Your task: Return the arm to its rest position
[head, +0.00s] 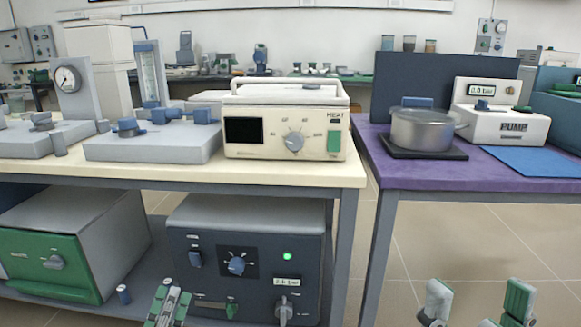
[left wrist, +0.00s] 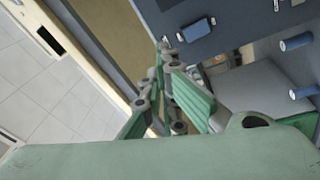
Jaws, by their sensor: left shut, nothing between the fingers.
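My left gripper (head: 168,302) comes up from the bottom edge of the head view, shut and empty, in front of the dark-fronted furnace (head: 210,285). In the left wrist view, its fingers (left wrist: 165,48) meet at the tips, with a furnace's dark front panel (left wrist: 235,22) beyond them. My right gripper (head: 478,300) shows only in part at the bottom right of the head view, its two fingers apart over the floor. The dark-fronted furnace has a lit green lamp, a blue dial and a small display. A green-fronted furnace (head: 55,263) stands to its left.
Both furnaces stand on the low shelf under the cream bench (head: 290,172). A cream heater unit (head: 284,125) sits on the bench. A purple table (head: 400,178) at right bears a metal pot (head: 422,130) and a pump (head: 505,125). Tiled floor lies below and between them.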

